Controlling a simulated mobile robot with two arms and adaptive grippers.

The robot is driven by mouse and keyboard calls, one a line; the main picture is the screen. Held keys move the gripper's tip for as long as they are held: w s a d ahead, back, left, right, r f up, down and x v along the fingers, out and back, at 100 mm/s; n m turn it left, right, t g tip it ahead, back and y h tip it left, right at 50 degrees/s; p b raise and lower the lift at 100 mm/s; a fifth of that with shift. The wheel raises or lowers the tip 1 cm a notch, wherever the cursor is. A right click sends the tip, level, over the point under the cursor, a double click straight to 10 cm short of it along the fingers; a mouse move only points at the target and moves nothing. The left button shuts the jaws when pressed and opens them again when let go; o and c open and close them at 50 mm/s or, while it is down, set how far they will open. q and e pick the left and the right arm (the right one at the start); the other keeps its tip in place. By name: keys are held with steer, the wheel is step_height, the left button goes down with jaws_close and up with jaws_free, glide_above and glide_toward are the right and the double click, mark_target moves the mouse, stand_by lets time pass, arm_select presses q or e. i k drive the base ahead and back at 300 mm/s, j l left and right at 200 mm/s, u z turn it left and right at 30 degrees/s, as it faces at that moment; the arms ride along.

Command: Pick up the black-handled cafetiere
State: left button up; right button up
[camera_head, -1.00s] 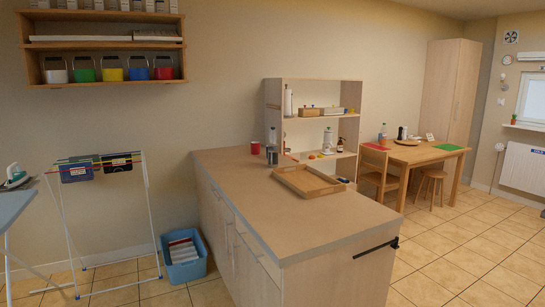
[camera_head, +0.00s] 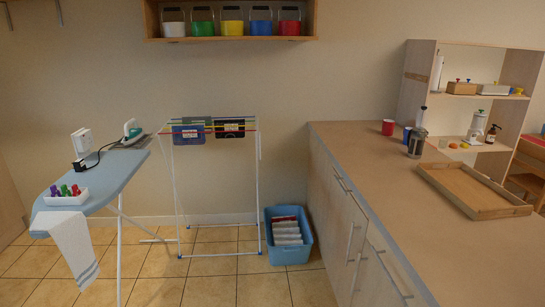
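A grey, glassy cylindrical pot that looks like a cafetiere (camera_head: 416,146) stands upright on the counter (camera_head: 365,160), towards its far end. Its handle is too small to make out, so I cannot tell its colour. A blue cup (camera_head: 407,133) is close behind it, and a red cup (camera_head: 388,127) stands to its left. Neither of my grippers is in view.
A wooden tray (camera_head: 470,189) lies on the counter to the right of the pot. A shelf unit (camera_head: 418,70) stands behind. A drying rack (camera_head: 215,190), ironing board (camera_head: 110,170) and blue tub (camera_head: 288,252) are left of the counter. The near counter top is clear.

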mark_target(416, 138)
steer(key=i+j, duration=0.1)
steer(key=i, duration=0.4)
steer(key=i+j+z, duration=0.15)
steer(key=i, duration=0.35)
steer(key=i+j, duration=0.1)
steer(key=i, duration=0.4)
